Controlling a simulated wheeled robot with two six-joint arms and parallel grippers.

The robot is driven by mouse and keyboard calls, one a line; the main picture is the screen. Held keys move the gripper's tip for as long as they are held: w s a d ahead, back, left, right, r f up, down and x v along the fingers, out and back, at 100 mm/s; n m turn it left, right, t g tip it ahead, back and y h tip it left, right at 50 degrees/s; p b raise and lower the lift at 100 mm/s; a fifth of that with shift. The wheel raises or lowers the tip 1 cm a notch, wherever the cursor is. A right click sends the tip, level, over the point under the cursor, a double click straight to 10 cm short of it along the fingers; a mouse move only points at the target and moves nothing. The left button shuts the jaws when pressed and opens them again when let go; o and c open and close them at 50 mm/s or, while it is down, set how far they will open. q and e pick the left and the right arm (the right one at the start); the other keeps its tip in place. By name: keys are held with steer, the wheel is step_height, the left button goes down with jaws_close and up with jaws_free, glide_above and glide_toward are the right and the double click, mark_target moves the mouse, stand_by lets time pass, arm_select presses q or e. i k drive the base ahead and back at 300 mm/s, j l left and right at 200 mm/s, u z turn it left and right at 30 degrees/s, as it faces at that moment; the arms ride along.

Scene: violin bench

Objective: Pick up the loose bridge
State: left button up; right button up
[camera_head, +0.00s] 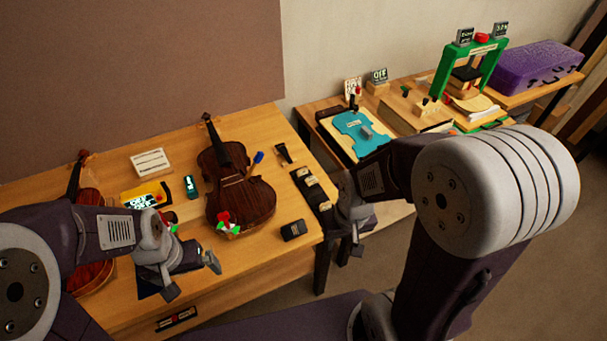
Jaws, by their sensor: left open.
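I cannot clearly pick out the loose bridge; it is too small or hidden. A dark tray (326,210) at the bench's right edge holds small cream pieces (311,181), which may be bridges. A dark brown violin (240,195) lies in the middle of the bench, with small red, white and green parts at its lower end. My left gripper (191,277) is open and empty over the bench's front, left of and below the violin's lower end. My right gripper (350,250) hangs beside the bench's right edge, close to the tray; its jaw gap is unclear.
A second, redder violin (90,192) lies at the left, partly behind my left arm. A white card (150,162), yellow box (146,194) and small black block (293,230) sit on the bench. A second bench holds a teal plate (355,132) and green press (441,77).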

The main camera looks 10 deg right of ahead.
mark_target(324, 206)
steer(key=k+z, duration=0.3)
steer(key=k+l+z, duration=0.1)
steer(key=z, duration=0.2)
steer(key=i+l+u, duration=0.2)
steer(key=u, duration=0.25)
steer(key=i+l+u, duration=0.1)
steer(key=l+u, duration=0.35)
steer(key=i+l+u, duration=0.1)
steer(key=l+u, duration=0.2)
steer(key=u, duration=0.15)
steer(key=l+u, duration=0.85)
steer(key=k+l+u, duration=0.1)
steer(key=l+u, duration=0.15)
steer(key=u, duration=0.2)
